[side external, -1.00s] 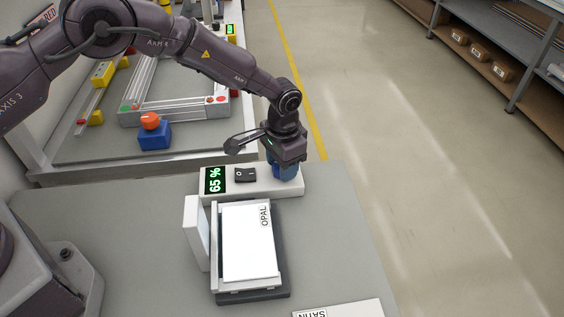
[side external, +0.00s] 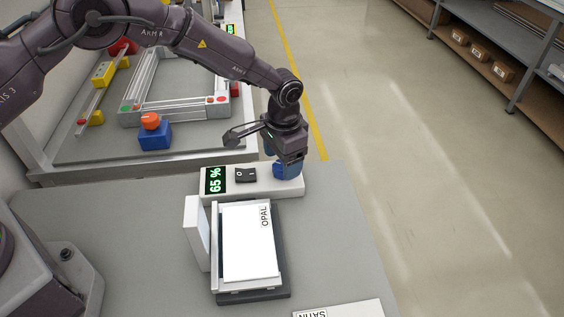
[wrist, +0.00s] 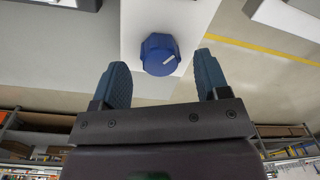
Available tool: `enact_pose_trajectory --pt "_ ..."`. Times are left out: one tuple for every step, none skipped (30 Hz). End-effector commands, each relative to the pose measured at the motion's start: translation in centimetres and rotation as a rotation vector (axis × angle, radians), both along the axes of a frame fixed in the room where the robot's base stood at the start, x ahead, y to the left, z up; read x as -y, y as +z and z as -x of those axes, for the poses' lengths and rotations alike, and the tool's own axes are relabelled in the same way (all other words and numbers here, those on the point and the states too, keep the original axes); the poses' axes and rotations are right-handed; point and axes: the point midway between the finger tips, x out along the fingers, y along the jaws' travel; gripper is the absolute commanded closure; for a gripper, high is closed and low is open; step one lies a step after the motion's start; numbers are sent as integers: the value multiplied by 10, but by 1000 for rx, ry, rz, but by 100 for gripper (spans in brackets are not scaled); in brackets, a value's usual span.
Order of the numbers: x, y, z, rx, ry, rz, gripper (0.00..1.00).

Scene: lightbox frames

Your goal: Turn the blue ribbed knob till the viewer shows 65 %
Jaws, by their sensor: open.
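The blue ribbed knob (wrist: 160,55) with a white pointer mark sits on a white control box. In the side external view the knob (side external: 289,171) is partly hidden under my gripper (side external: 281,158). In the wrist view my gripper (wrist: 159,82) is open, with one blue finger to each side and the knob apart from both. The viewer's green display (side external: 215,180) on the box (side external: 239,191) reads 65 %. A black rocker switch (side external: 246,175) lies between display and knob. The viewer holds a white sheet marked OPAL (side external: 247,243).
A white upright panel (side external: 197,233) stands left of the sheet. Another white sheet (side external: 340,309), its label partly cut off, lies at the front edge of the view. A second bench with a frame and a blue box (side external: 155,136) stands behind. The grey table (side external: 330,230) is clear at right.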

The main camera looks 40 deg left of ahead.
Motion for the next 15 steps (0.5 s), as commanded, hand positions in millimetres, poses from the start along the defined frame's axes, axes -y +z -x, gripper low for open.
enact_pose_trajectory --pt "1 11 0 3 -1 1 31" --pt "1 18 0 4 -1 1 31" --pt "2 27 0 5 -1 2 31" --pt "2 35 0 5 -1 2 31" --pt "2 41 0 5 -1 2 31" --pt "2 51 0 4 0 1 31" --pt "3 57 0 4 0 1 31" --pt "3 64 1 3 0 2 31" --pt "3 72 1 2 0 2 31" --pt "3 77 1 2 0 2 31" --pt "4 83 1 1 0 2 31" --pt "4 89 1 1 0 2 31" --pt "4 93 1 1 0 2 31" --pt "4 97 1 1 0 1 31" --pt "4 101 1 1 0 1 31"
